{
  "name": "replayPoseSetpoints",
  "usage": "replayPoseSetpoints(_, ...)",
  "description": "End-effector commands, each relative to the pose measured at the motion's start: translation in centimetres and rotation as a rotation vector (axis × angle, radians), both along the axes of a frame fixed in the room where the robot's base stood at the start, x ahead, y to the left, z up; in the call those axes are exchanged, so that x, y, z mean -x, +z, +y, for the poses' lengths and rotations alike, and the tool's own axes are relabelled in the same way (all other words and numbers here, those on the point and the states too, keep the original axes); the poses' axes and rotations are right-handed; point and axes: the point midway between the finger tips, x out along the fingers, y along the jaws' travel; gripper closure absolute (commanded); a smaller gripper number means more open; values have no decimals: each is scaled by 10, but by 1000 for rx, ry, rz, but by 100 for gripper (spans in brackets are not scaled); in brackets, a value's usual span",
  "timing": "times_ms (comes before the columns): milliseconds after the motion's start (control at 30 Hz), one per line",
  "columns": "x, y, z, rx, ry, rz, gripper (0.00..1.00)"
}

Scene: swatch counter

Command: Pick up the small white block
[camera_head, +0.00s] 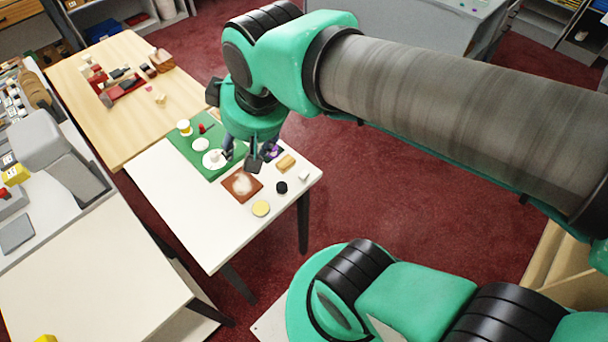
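A small white block (304,176) sits on the white table (190,220), close to its right corner. My gripper (241,158) hangs over the table to the left of the block, above the edge of the green mat (186,150). Its two dark fingers are apart, and I see nothing between them. The block is clear of the gripper and fully in view.
Near the block are a black piece (282,187), a tan block (286,162) and a yellow disc (261,208). A brown square (241,185) lies below the gripper. The mat holds white discs (201,144) and a red piece (204,128). The table's front left is clear.

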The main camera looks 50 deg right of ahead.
Motion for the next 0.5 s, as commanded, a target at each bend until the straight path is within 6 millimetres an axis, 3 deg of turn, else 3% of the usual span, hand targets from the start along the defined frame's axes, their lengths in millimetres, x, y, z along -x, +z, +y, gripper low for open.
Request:
replayPoseSetpoints(300, -46, -66, -70, 46, 21, 162, 50)
replayPoseSetpoints(500, -60, -122, -122, 48, 47, 267, 50)
